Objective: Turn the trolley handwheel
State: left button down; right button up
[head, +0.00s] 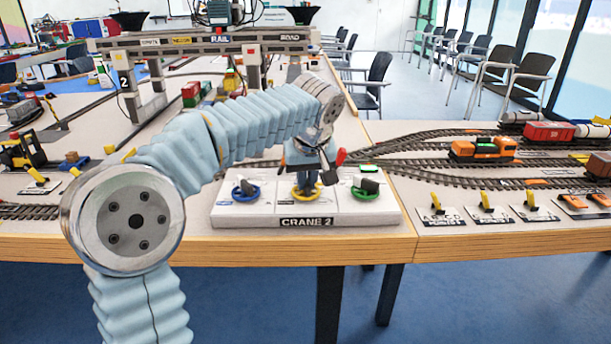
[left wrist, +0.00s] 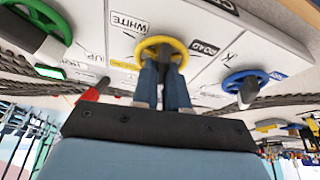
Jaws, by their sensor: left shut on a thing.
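The white control panel (head: 360,212) marked CRANE 2 stands at the table's front edge. It carries a blue handwheel (head: 247,193) on the left, a yellow handwheel (head: 298,195) in the middle and a green handwheel (head: 366,192) on the right. My left gripper (head: 307,186) reaches down onto the yellow handwheel and is shut on it. In the left wrist view the two fingers (left wrist: 163,70) meet the yellow handwheel (left wrist: 158,41), partly covering it. The blue handwheel (left wrist: 240,80) and green handwheel (left wrist: 42,18) are clear of the fingers. My right gripper is not in view.
A red-tipped lever (head: 340,157) stands close to the left gripper. Model tracks with an orange locomotive (head: 484,149) and yellow levers (head: 486,202) lie to the right.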

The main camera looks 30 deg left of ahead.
pick_arm(q)
jog(key=n, duration=0.2)
jog(key=n+g+y, duration=0.1)
jog(key=n, duration=0.1)
jog(key=shift+w+d+n+g+p, duration=0.1)
jog(key=shift+n+g+p, duration=0.2)
jog(key=shift+n+p, duration=0.1)
dwell(0.5)
jog(key=c, duration=1.2)
grip_release()
jog(key=shift+o, duration=0.2)
jog(key=v, duration=1.3)
jog(key=shift+d+r, duration=0.25)
jog(key=shift+r, duration=0.05)
